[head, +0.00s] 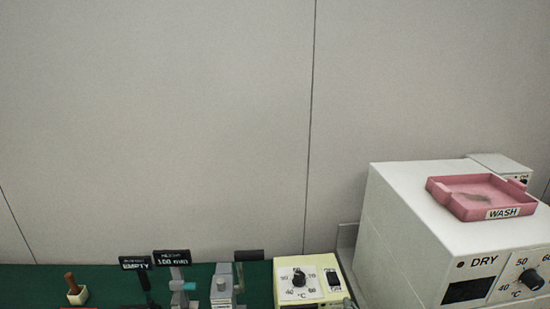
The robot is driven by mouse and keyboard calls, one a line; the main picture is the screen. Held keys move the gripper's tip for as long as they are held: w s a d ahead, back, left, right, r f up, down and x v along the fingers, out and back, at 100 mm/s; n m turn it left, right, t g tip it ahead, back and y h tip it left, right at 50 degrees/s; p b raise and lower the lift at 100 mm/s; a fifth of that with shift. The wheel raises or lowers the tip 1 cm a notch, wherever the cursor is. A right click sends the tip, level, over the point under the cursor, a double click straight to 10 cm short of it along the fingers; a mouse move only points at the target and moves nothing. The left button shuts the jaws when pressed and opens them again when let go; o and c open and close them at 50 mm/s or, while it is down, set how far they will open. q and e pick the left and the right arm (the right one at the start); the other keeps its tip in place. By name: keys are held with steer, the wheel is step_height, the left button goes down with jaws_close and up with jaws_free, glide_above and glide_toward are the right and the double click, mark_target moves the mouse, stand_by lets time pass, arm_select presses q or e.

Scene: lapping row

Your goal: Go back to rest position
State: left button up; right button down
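Neither of my grippers shows in the head view, so I cannot see whether they are open or shut. The task names no object of its own. The view faces a plain grey wall (160,120) with the back of a green work surface (40,280) along the bottom edge.
At right stands a white DRY oven (410,200) with a pink WASH tray (450,194) on top. Left of it are a cream dial unit (315,270), a grey instrument (222,285), black label signs (172,257) and a small block with a brown handle (77,293).

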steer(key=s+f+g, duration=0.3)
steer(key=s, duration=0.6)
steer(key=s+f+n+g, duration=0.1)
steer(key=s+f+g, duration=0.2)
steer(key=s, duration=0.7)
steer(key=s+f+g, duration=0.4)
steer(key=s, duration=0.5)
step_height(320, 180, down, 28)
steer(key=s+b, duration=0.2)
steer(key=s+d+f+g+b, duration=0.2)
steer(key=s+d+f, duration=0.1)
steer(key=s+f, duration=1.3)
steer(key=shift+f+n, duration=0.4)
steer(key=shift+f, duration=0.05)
